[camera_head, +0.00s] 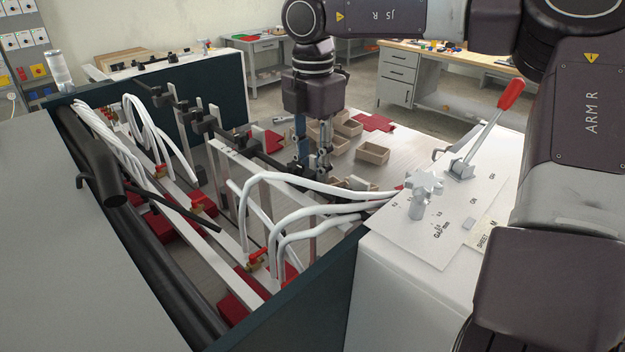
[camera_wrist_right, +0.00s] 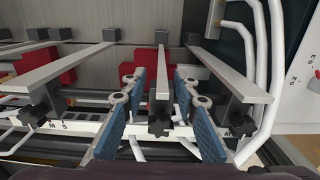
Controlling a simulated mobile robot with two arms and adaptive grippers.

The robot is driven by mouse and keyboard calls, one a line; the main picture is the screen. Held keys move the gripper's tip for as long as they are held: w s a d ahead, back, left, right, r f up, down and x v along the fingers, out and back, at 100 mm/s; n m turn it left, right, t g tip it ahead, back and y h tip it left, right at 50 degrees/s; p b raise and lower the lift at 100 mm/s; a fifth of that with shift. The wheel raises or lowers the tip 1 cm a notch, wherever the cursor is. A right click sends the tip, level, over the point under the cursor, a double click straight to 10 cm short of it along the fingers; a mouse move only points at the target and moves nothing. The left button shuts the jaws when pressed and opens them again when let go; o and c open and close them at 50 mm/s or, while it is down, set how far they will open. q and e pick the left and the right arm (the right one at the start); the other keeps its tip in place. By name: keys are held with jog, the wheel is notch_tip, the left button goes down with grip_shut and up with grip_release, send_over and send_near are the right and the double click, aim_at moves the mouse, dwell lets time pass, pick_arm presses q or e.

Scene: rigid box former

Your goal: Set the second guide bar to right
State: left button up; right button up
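My right gripper (camera_head: 313,150) points down over the rail at the far side of the open machine. In the right wrist view its two blue-padded fingers (camera_wrist_right: 157,85) stand open on either side of the middle grey guide bar (camera_wrist_right: 162,72). A gap shows on both sides of this bar. A black star knob (camera_wrist_right: 158,126) sits at the bar's near end. Another guide bar (camera_wrist_right: 62,67) lies to the left and one (camera_wrist_right: 228,72) to the right, each with a black knob. Which bar counts as second cannot be told. My left gripper is not in view.
White hoses (camera_head: 300,190) arch from the machine to the white control panel (camera_head: 405,230), which carries a red-handled lever (camera_head: 510,95). Dark machine walls (camera_head: 290,300) enclose the bars. Small cardboard boxes (camera_head: 372,153) lie on the pale surface beyond.

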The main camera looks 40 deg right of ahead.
notch_tip(320, 180, up, 8)
jog(key=shift+a+f, duration=0.1)
dwell(0.7)
